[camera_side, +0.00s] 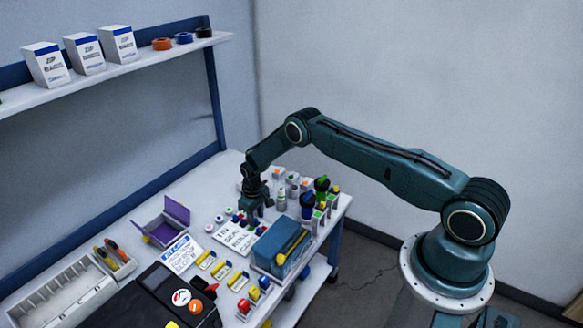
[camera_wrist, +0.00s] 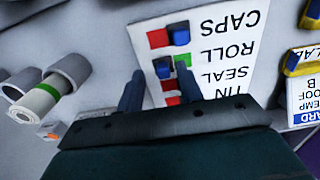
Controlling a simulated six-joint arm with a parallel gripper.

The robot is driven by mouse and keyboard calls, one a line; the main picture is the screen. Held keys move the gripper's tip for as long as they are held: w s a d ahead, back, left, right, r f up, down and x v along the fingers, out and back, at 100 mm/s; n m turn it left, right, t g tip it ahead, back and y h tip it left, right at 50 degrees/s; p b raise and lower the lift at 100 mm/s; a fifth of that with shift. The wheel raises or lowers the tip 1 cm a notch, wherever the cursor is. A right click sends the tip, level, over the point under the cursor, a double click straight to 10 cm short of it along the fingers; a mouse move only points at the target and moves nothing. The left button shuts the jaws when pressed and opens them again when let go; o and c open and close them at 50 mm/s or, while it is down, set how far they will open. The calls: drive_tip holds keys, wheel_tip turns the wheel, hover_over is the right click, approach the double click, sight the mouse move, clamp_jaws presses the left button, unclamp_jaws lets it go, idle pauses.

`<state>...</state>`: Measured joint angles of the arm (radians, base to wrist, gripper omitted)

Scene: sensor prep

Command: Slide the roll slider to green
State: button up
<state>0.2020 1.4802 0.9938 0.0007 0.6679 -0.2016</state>
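The white slider board (camera_wrist: 225,75) reads CAPS, ROLL, SEAL and TIN, upside down in the wrist view; its lettering also shows in the side view (camera_side: 238,238). The roll slider's blue knob (camera_wrist: 162,68) sits at the left of its row, with a bare green patch (camera_wrist: 183,60) to its right. The caps knob (camera_wrist: 180,34) is at the right, with red (camera_wrist: 158,38) bare to its left. My gripper (camera_wrist: 160,84) is open over the board. The roll knob appears in line with the finger gap, just beyond the tips; contact is unclear. The right finger hides part of the seal row.
White rolls (camera_wrist: 42,95), one green-banded, lie left of the board in the wrist view. Yellow-clipped label cards (camera_wrist: 302,85) stand at the right. In the side view, a blue bin (camera_side: 280,248) stands close to the board, and bottles (camera_side: 307,203) stand beyond my gripper.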

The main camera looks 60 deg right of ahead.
wheel_tip(320, 180, up, 13)
drive_tip(key=shift+r, duration=0.2)
idle(0.5)
drive_tip(key=shift+r, duration=0.1)
drive_tip(key=s+a+r+t, duration=0.15)
drive_tip(key=s+r, duration=0.25)
drive_tip(key=r, duration=0.6)
drive_tip(key=s+a+r, duration=0.3)
drive_tip(key=s+r, duration=0.1)
drive_tip(key=r, duration=0.7)
drive_tip(key=s+a+r+t, duration=0.15)
drive_tip(key=s+r, duration=0.25)
drive_tip(key=r, duration=0.6)
drive_tip(key=s+a+r+t, duration=0.1)
drive_tip(key=s+a+r, duration=0.1)
drive_tip(key=s+r, duration=0.35)
drive_tip(key=s+a+r, duration=0.2)
drive_tip(key=s, duration=0.6)
drive_tip(key=s+a+f+t, duration=0.1)
drive_tip(key=s, duration=1.3)
drive_tip(key=shift+a+f+t, duration=0.15)
drive_tip(key=shift+a+t, duration=0.15)
drive_tip(key=shift+a, duration=0.05)
